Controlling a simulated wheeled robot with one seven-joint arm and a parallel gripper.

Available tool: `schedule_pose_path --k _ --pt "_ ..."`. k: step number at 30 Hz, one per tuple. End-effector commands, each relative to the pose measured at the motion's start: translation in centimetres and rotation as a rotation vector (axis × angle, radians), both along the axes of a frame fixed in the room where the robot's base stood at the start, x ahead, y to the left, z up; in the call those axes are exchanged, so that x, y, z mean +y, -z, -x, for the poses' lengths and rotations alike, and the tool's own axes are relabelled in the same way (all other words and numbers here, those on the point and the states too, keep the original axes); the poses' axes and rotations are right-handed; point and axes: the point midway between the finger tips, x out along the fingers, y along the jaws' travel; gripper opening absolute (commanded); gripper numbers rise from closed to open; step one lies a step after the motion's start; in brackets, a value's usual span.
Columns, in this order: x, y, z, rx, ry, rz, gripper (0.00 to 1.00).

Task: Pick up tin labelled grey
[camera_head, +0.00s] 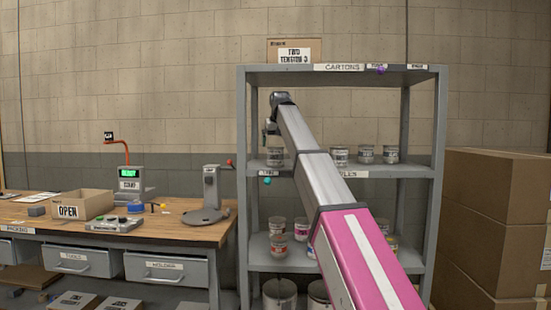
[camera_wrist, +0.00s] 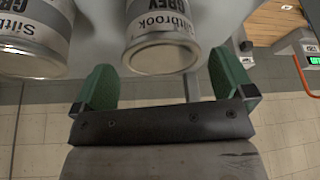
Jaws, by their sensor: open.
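In the wrist view a grey-and-white tin labelled GREY, marked Siltbrook (camera_wrist: 160,45), is near the middle, its round end toward my gripper. My gripper (camera_wrist: 165,78) is open. Its two green fingers stand either side of that tin's near end, with a visible gap on the right. A second Siltbrook tin (camera_wrist: 32,42) is at the left, its upper label cut off by the frame. In the head view my gripper (camera_head: 271,126) is at the left of the middle shelf, just above a small tin (camera_head: 275,157). My arm hides part of this shelf.
The grey rack (camera_head: 242,200) has several more tins on the middle shelf (camera_head: 366,154) and others below. A workbench (camera_head: 190,232) with an open box (camera_head: 82,204) stands left. Large cartons (camera_head: 495,220) stand right. A carton (camera_head: 294,50) is on top.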

Motion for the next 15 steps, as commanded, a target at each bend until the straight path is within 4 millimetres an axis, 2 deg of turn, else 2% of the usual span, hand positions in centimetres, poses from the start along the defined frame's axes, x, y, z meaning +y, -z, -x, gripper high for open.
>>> schedule_pose_path --k 9,15 --pt "0.6 3.8 -1.3 0.001 0.000 0.000 1.00" --pt "0.6 4.4 -1.6 0.000 0.000 0.000 1.00"
